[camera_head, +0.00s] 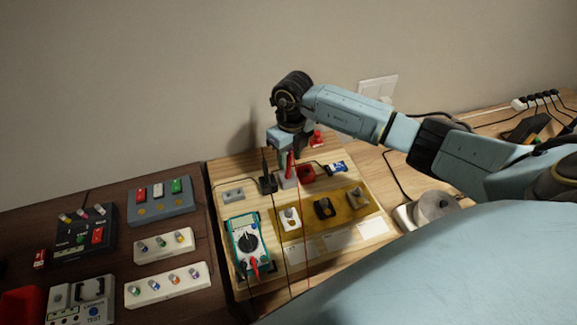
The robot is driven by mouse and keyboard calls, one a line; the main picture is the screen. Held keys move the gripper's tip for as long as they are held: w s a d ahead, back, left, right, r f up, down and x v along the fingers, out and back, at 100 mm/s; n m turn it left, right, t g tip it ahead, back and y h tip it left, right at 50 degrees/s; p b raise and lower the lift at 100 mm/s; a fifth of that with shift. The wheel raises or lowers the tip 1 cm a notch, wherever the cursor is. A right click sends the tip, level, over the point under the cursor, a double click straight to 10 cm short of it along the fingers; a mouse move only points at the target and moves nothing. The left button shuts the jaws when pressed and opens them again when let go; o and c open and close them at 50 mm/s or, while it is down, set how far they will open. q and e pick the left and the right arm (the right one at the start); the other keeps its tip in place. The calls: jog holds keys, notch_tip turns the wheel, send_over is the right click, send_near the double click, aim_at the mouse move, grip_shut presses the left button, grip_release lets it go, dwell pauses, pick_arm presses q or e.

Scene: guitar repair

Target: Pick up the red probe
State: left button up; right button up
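The red probe (290,165) stands upright in a small grey holder (287,181) at the back of the light wooden board. My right gripper (291,150) points down at the probe's upper end. Its fingers partly hide the probe's top, and I cannot tell whether they touch it or how far apart they are. The black probe (265,163) stands just left of it in a dark holder. A red cable hangs down across the view. My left gripper is not in view.
A teal multimeter (236,228) lies on the wooden board (232,173). A yellow tray (298,223) with several switches is at its front right. Racks of coloured parts (160,209) fill the dark table at left. A power strip (519,104) with cables is at far right.

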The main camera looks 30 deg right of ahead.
jog(key=shift+c, duration=0.5)
grip_shut()
